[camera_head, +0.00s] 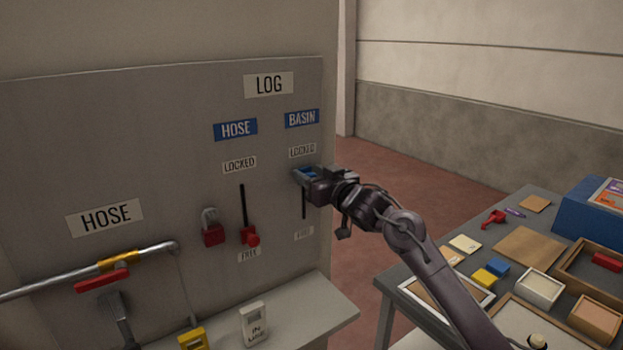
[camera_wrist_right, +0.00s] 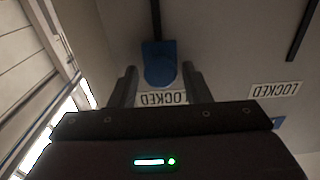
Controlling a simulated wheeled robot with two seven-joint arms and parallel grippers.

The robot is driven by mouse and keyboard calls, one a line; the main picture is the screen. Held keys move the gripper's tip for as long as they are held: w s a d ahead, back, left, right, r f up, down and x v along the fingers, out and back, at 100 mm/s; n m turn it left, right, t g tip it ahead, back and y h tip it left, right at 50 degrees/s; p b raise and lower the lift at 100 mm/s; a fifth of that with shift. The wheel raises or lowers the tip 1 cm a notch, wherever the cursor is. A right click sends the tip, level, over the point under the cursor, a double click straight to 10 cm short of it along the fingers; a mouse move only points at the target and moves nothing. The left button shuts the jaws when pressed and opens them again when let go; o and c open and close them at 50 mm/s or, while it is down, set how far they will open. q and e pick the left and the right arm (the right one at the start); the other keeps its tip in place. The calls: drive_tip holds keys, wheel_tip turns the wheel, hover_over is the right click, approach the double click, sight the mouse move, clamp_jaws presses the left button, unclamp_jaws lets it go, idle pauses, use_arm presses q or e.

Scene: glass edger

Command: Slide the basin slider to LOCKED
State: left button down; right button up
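The basin slider's blue knob (camera_head: 309,173) is at the upper end of its dark vertical slot (camera_head: 304,204), just below the LOCKED label (camera_head: 302,151) under the blue BASIN sign (camera_head: 302,118). My right gripper (camera_head: 304,177) is at the knob and partly hides it. In the right wrist view, which is upside down, the blue knob (camera_wrist_right: 159,64) lies between the two spread fingers, with a gap on each side. The right gripper (camera_wrist_right: 159,72) is open there. The basin FREE label (camera_head: 304,234) is at the slot's lower end. My left gripper is not in view.
The hose slider's red knob (camera_head: 250,236) is at its slot's lower end. A red lock-like piece (camera_head: 213,235) hangs left of it. A pipe (camera_head: 60,283) crosses the lower left. A ledge (camera_head: 320,312) juts below; a cluttered table (camera_head: 400,285) stands right.

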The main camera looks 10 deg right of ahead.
drive_tip(key=shift+f, duration=0.2)
drive_tip(key=b+v, duration=0.3)
drive_tip(key=v, duration=0.5)
